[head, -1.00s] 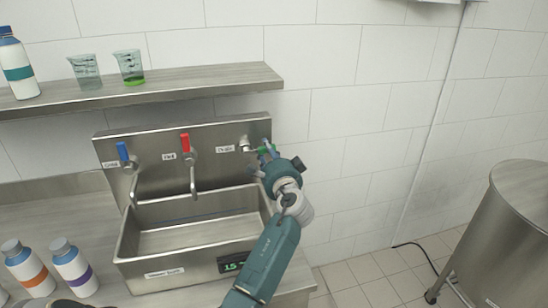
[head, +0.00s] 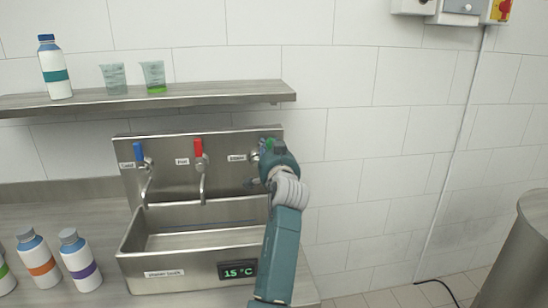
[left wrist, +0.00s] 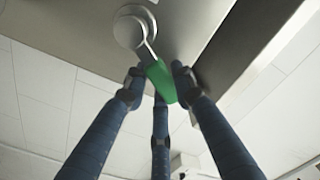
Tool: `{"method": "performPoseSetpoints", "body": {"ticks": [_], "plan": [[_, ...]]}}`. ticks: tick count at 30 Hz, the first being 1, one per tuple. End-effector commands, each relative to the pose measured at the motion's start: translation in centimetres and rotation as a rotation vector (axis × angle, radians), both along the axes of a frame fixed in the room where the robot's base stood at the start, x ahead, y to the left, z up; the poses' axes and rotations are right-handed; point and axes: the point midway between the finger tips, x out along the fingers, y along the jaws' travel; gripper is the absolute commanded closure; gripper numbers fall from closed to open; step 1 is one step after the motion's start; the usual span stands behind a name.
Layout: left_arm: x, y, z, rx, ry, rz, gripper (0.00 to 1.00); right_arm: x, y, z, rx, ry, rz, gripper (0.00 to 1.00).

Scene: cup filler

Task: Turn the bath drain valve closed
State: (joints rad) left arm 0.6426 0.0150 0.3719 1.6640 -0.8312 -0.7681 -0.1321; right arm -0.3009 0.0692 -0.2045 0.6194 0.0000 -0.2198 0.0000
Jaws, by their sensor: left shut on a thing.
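The drain valve (left wrist: 128,30) is a round metal fitting on the steel back panel, with a green handle (left wrist: 160,84). In the left wrist view the handle sits between the fingers of my left gripper (left wrist: 158,80), which is shut on it. In the head view my left gripper (head: 270,155) is at the valve, at the right end of the panel beside the "Drain" label (head: 237,158). It hides most of the valve there; only a little green shows. My right gripper is not in view.
A cold tap with a blue handle (head: 138,151) and a hot tap with a red handle (head: 198,147) stand to the left. Below is the steel bath (head: 150,273), its display (head: 238,270) reading 15 °C. A shelf (head: 200,95) hangs above. Bottles (head: 78,260) stand left.

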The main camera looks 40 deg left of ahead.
Motion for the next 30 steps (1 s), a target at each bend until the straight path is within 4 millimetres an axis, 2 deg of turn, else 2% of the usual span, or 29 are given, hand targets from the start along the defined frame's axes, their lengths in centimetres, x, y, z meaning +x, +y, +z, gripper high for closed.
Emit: {"method": "performPoseSetpoints", "body": {"ticks": [3, 15, 30], "plan": [[-0.4, 0.3, 0.0, -0.079, -0.085, -0.001, 1.00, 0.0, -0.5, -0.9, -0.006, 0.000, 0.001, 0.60], [-1.8, 1.5, 0.7, -0.283, -0.320, 0.001, 1.00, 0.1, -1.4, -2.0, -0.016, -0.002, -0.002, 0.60], [-2.5, 2.1, 0.9, -0.377, -0.428, 0.001, 1.00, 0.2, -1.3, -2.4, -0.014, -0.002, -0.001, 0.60]]}}
